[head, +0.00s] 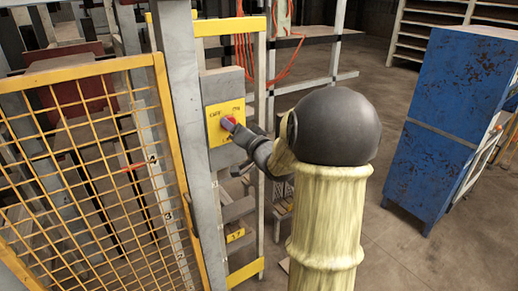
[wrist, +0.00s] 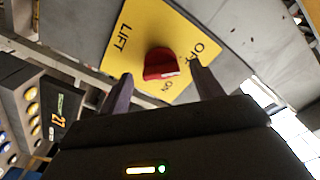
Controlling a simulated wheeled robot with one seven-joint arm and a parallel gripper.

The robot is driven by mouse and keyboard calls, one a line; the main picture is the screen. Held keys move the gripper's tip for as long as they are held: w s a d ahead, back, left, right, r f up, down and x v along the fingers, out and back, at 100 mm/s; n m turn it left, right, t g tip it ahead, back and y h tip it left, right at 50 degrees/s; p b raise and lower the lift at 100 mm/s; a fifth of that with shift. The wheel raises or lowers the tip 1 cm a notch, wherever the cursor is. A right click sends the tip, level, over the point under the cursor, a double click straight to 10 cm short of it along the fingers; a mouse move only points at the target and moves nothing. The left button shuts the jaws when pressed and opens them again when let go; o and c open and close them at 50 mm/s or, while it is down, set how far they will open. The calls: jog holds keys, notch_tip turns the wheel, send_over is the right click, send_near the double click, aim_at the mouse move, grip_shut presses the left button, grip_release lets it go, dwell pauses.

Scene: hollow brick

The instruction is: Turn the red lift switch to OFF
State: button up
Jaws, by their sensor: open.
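The red lift switch (head: 228,122) is a round knob on a yellow plate (head: 213,126), fixed to a grey box on a post. In the wrist view the knob (wrist: 160,62) stands out from the yellow plate (wrist: 128,38), which reads LIFT, OFF and ON. A small pale mark on the knob's lower right lies near the ON label. My gripper (wrist: 160,69) is open, with one finger on each side of the knob in the picture and gaps between. Whether the fingertips reach around it in depth, I cannot tell. In the head view my arm partly hides the plate's right side.
A yellow mesh gate (head: 85,165) stands left of the post. A lower box with a yellow label (head: 234,236) is below the switch. A blue cabinet (head: 445,120) stands at the right, with open floor before it. Orange cables hang behind.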

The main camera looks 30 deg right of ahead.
jog(key=s+b, duration=0.2)
jog(key=s, duration=1.3)
jog(key=shift+d, duration=0.2)
jog(key=w+a+f+n+g+h, duration=0.1)
jog(key=a+f+g, duration=0.2)
jog(key=f, duration=0.3)
jog(key=w+a+f+n+g+h, duration=0.1)
jog(key=a+f+n+g+h, duration=0.1)
jog(key=f+g, duration=0.25)
jog(key=s+a+f+n+g+y+p, duration=0.1)
jog(key=s+a+f+n+g+y, duration=0.1)
jog(key=s+a+f+n+g, duration=0.3)
jog(key=s+a+f+g, duration=0.3)
jog(key=s+a+f, duration=0.2)
jog(key=s+a, duration=0.2)
jog(key=shift+a+f, duration=0.15)
jog(key=shift+a, duration=0.45)
jog(key=shift+s, duration=0.15)
